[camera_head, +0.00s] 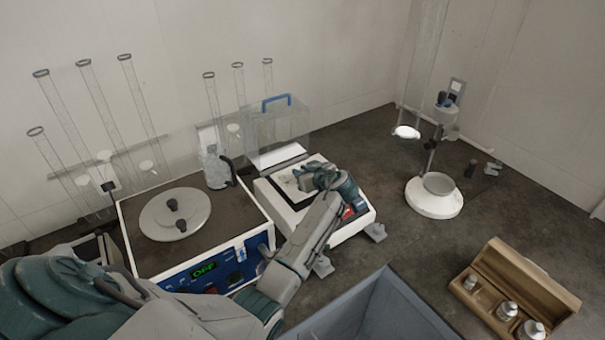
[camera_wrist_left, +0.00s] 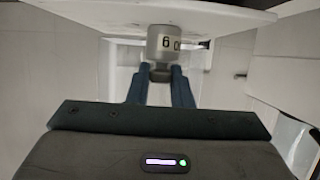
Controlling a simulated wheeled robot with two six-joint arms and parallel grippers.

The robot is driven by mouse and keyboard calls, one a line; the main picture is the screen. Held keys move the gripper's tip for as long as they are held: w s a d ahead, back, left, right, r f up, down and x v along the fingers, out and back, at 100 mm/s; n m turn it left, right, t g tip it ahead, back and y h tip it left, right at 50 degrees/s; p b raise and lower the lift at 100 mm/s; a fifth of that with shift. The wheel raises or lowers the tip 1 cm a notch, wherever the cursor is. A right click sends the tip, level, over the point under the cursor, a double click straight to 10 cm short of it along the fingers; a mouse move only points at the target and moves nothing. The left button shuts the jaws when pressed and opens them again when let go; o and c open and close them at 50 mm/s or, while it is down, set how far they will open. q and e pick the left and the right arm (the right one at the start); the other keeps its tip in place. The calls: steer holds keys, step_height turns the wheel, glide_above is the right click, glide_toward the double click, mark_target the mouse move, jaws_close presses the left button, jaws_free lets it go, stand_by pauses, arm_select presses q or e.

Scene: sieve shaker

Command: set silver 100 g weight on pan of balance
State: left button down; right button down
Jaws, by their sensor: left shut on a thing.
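My left gripper (camera_head: 312,180) is over the balance (camera_head: 284,212), a white device with a dark front panel, at the middle of the head view. In the left wrist view its two blue fingers (camera_wrist_left: 161,78) are shut on the silver 100 g weight (camera_wrist_left: 165,43), whose marking appears upside down. A pale flat plate (camera_wrist_left: 220,20), seen edge-on behind the weight, looks like the balance pan. I cannot tell whether the weight touches it. In the head view the gripper partly hides the pan and the weight. My right gripper is not in view.
An open wooden box (camera_head: 520,272) with several silver weights lies at the lower right. A sieve shaker (camera_head: 150,235) stands left of the balance, and a clear box with a blue handle (camera_head: 277,102) behind it. A grey bin (camera_head: 375,300) is in front. A white-based stand (camera_head: 435,203) is right.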

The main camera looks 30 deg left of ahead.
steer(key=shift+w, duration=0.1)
arm_select(q)
steer(key=c, duration=1.5)
jaws_free()
steer(key=shift+o, duration=1)
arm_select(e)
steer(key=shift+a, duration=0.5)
arm_select(q)
steer(key=shift+d, duration=0.15)
steer(key=b+v, duration=0.4)
steer(key=v, duration=0.8)
steer(key=shift+r, duration=0.15)
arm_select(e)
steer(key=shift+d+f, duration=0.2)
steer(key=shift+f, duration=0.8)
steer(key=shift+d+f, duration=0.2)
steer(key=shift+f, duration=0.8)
